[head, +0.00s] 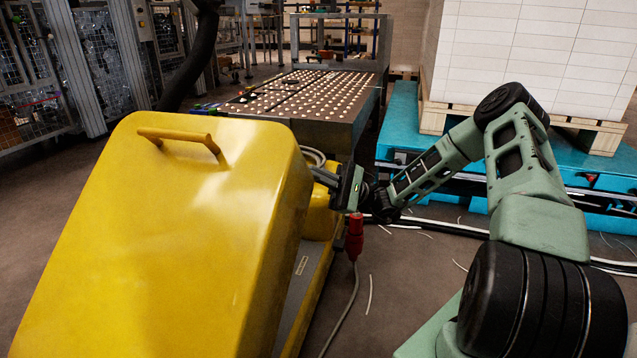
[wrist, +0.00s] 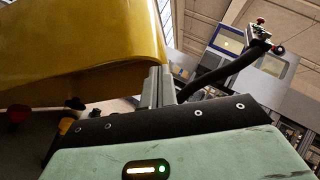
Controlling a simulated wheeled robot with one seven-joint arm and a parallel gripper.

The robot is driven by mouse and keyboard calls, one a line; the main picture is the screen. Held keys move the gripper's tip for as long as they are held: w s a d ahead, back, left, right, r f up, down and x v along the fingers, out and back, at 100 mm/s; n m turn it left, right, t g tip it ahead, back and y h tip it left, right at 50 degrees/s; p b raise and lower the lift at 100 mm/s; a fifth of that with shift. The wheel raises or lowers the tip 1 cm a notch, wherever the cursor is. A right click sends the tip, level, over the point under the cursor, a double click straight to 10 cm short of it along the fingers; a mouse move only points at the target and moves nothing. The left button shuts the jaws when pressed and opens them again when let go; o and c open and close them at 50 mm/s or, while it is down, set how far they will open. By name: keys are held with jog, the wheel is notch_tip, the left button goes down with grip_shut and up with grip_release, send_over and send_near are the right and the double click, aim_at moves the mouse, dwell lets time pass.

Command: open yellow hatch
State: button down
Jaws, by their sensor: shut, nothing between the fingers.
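The yellow hatch (head: 165,225) is a large rounded cover that fills the left and lower left of the head view. Its yellow bar handle (head: 180,140) is on its upper face. My gripper (head: 322,176) is at the hatch's right edge, away from the handle, with its fingers pointing left. In the wrist view the shut, empty fingers (wrist: 159,86) stand beside the hatch's lower edge, and the hatch (wrist: 85,45) hangs over the upper left. Whether the fingertips touch it I cannot tell. A yellow rounded part (head: 319,218) shows beside the hatch edge.
A red connector (head: 354,238) with a grey cable hangs right of the hatch. A table with rows of white dots (head: 310,95) stands behind. A blue platform (head: 405,120) with a wooden pallet and a white stack (head: 535,50) is at right. Cables lie on the floor.

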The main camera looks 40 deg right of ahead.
jog(key=shift+s+a+r, duration=0.15)
jog(key=shift+a+r, duration=0.05)
jog(key=shift+r, duration=0.05)
jog(key=shift+r, duration=0.1)
